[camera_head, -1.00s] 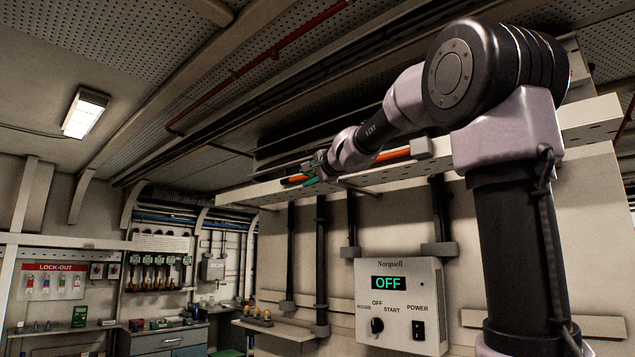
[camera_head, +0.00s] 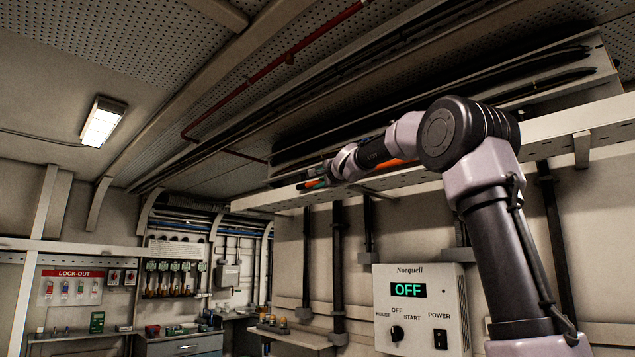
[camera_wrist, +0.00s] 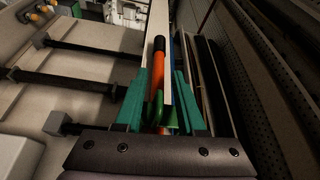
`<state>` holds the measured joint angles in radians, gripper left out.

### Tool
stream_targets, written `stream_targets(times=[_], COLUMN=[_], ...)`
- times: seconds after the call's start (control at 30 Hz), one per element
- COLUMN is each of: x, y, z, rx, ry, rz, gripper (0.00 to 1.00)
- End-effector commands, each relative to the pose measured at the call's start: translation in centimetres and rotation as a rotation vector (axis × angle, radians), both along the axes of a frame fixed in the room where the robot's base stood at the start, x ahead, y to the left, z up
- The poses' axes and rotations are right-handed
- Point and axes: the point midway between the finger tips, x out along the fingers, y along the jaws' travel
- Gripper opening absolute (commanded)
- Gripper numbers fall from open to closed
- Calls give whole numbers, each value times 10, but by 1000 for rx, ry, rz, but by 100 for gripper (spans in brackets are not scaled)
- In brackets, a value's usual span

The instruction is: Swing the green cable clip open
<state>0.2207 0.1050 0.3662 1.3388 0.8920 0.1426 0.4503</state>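The green clip (camera_wrist: 157,105) shows in the wrist view as a small curved piece beside an orange cable (camera_wrist: 158,68) with a black end. My gripper (camera_wrist: 161,75) has two teal fingers, one on each side of the cable and clip. The fingers stand apart, and I see no firm contact with the clip. In the head view my gripper (camera_head: 312,184) is at the far end of my arm, by the long pale cable tray (camera_head: 285,199). The clip is too small and covered there to make out clearly.
Dark cables (camera_wrist: 212,85) run along the tray beside the right finger. Black vertical pipes (camera_head: 338,260) hang below the tray. A Norquell control panel (camera_head: 411,335) reading OFF is on the wall below. A lamp (camera_head: 102,122) is on the ceiling.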

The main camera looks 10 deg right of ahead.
Motion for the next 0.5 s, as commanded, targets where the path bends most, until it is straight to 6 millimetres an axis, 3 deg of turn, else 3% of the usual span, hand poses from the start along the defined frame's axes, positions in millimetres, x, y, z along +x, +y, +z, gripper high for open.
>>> stream_targets(times=[0.47, 0.5], x=[8, 7], y=[2, 2], z=[0, 0], rx=[-2, -2], ry=[0, 0], rz=[-1, -1], gripper=[38, 27])
